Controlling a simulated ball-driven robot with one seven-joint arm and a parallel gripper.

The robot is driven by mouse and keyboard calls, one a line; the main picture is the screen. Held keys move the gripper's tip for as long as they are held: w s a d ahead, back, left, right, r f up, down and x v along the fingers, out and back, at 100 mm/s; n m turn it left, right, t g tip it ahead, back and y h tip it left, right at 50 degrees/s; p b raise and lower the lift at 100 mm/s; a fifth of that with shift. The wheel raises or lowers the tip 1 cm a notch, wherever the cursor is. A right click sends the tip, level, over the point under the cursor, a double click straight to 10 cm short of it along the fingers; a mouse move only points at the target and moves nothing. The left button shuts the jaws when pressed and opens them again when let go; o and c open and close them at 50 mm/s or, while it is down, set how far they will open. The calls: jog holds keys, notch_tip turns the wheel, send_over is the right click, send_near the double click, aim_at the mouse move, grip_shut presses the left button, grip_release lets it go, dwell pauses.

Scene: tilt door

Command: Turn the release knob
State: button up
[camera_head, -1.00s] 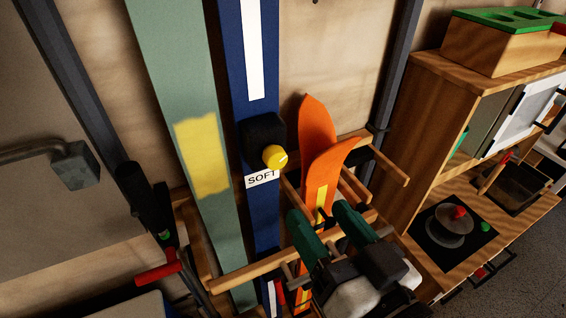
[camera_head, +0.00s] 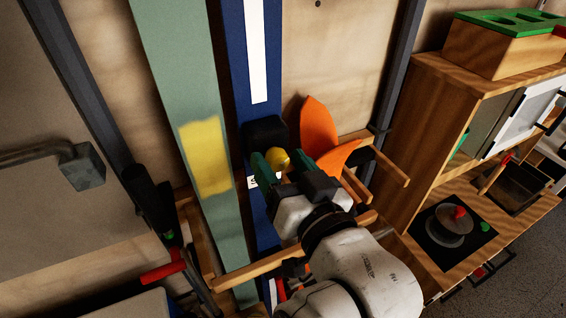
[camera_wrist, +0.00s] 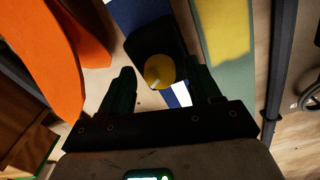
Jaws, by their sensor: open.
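The release knob is a round yellow knob (camera_head: 279,159) on a black block (camera_head: 265,134), fixed to a blue ski with a white stripe. In the head view my gripper (camera_head: 272,167) is at the knob, with its green fingers to either side of it; one finger partly covers the label below. In the wrist view the knob (camera_wrist: 159,71) shows between and just beyond the two open fingertips (camera_wrist: 161,77). I cannot tell whether a finger touches it.
An orange ski (camera_head: 318,130) stands close to the right of my gripper. A green ski (camera_head: 178,95) with a yellow patch stands to the left. Wooden rack bars (camera_head: 243,271) cross below. A toy kitchen (camera_head: 410,150) stands at the right.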

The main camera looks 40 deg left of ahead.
jog(key=c, duration=1)
jog(key=shift+c, duration=0.2)
jog(key=shift+f, duration=0.1)
jog(key=n+b, duration=0.3)
jog(key=n, duration=0.2)
jog(key=shift+f+n, duration=0.1)
jog(key=shift+n, duration=0.2)
jog(key=n+b, duration=0.3)
jog(key=n, duration=0.3)
jog(key=shift+s, duration=0.1)
